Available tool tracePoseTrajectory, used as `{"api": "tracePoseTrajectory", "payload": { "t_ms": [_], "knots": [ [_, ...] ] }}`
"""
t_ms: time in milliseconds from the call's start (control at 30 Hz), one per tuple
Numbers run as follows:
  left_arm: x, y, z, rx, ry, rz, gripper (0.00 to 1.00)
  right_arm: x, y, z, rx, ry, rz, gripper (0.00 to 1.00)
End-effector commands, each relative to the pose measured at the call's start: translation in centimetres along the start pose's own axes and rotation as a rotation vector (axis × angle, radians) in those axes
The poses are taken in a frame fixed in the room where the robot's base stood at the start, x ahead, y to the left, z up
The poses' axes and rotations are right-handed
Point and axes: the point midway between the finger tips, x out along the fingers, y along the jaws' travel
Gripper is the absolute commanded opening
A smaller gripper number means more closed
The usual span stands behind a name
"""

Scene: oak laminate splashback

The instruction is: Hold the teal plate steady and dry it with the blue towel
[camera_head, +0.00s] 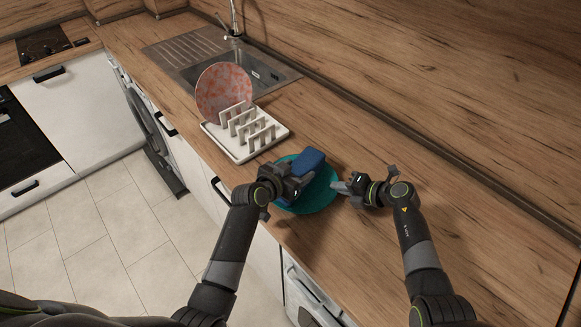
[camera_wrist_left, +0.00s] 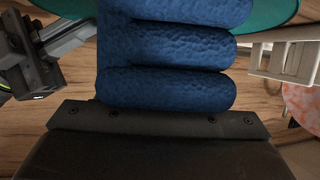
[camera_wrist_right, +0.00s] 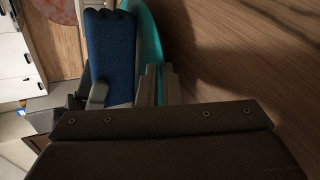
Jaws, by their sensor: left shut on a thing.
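The towel fills the middle of the left wrist view (camera_wrist_left: 165,50). My right gripper (camera_head: 341,187) is at the plate's right edge. Its fingers (camera_wrist_right: 159,84) are close together with the rim between them.
A white dish rack (camera_head: 243,153) stands left of the plate with a pink speckled plate (camera_head: 222,88) upright in it. A steel sink (camera_head: 238,70) with a tap lies beyond. The counter to the right is clear up to the splashback (camera_head: 450,80).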

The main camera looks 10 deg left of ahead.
Motion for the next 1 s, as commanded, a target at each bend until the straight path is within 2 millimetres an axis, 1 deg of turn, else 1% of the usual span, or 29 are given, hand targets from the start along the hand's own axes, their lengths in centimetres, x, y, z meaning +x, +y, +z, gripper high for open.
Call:
{"api": "tracePoseTrajectory", "payload": {
  "t_ms": [100,467,1000],
  "knots": [
    [0.0,0.5,0.1,-0.001,0.0,0.0,0.32,0.0,-0.2,-0.1,0.0,0.001,-0.004,0.0],
    [0.0,0.3,0.1,-0.001,-0.002,0.0,0.32,0.0,-0.2,-0.1,0.001,0.001,-0.003,0.0],
    [0.0,-3.1,0.1,0.0,-0.003,-0.001,0.32,0.0,-0.2,-0.1,0.0,0.001,-0.004,0.0]
  ]
}}
